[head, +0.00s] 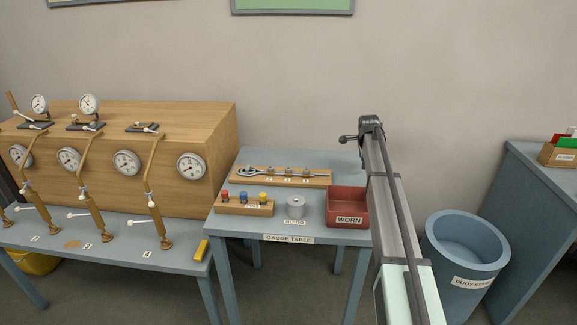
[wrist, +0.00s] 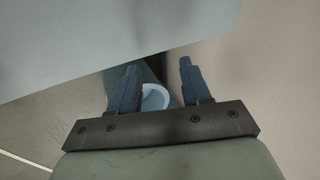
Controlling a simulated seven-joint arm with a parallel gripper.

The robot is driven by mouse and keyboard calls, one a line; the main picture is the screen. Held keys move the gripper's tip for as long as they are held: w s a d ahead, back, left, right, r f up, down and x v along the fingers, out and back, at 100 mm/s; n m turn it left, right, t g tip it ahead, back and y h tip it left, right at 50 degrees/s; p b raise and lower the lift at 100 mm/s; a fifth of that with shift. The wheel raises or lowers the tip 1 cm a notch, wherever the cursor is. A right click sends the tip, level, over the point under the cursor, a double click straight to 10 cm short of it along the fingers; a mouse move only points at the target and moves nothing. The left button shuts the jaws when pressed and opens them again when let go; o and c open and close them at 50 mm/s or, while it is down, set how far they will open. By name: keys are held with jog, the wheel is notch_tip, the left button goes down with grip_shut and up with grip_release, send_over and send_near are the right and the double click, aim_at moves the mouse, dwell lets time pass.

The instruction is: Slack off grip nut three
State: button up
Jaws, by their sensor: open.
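I cannot tell surely which part is grip nut three. In the head view, brass standpipes with white-ended levers stand along the left bench, among them one pipe (head: 94,200) and a right-hand pipe (head: 155,205). Small number labels by their feet are too small to read surely. My gripper (wrist: 158,67) shows in the wrist view with its two dark blue fingers apart and nothing between them. Behind them is part of a light blue round rim. In the head view my arm rises right of the gauge table, well away from the pipes.
The gauge table (head: 225,226) bears a wooden rack (head: 318,178) with a spanner-like tool, a block of coloured pegs (head: 230,208), a grey cylinder (head: 296,207) and a red WORN tray (head: 347,222). A wooden gauge cabinet (head: 215,130) backs the left bench. A blue bin (head: 440,260) stands right.

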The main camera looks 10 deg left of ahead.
jog(key=a+r+m+g, duration=0.1)
jog(key=a+r, duration=0.1)
jog(key=a, duration=0.4)
jog(key=s+a+r+m+g+y, duration=0.1)
jog(key=a+r, duration=0.1)
jog(key=a, duration=0.3)
jog(key=a+r+m, duration=0.1)
jog(key=a+r, duration=0.2)
jog(key=a, duration=0.3)
notch_tip(320, 180, up, 5)
jog(key=m+g, duration=0.2)
jog(key=g, duration=0.1)
send_over(289, 168)
notch_tip(289, 168, down, 13)
jog(key=shift+a+r, duration=0.1)
grip_shut()
